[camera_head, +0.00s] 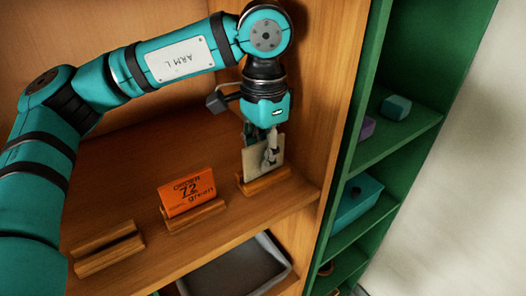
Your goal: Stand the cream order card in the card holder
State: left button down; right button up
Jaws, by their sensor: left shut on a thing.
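The cream order card (252,159) is upright in the grip of my left gripper (270,153), at the right end of the wooden shelf. My left gripper is shut on it from above. Right below is a wooden card holder (264,182). The card's lower edge is at the holder; I cannot tell whether it is in the slot. A second wooden holder (195,215) in the middle bears an orange order card (187,192) marked 72. A third holder (109,250) at the left is empty. My right gripper is not in view.
The wooden side wall (327,110) rises close to the right of the card. A grey tray (240,272) sits below the shelf's front edge. A green shelf unit (400,140) with a teal box (355,203) stands to the right.

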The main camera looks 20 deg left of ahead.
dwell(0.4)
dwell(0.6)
pick_arm(q)
jog(key=shift+f+b, duration=0.35)
jog(key=shift+b, duration=0.25)
jog(key=c, duration=1.4)
grip_release()
jog(key=shift+o, duration=0.4)
jog(key=shift+o, duration=1.4)
jog(key=shift+r, duration=0.1)
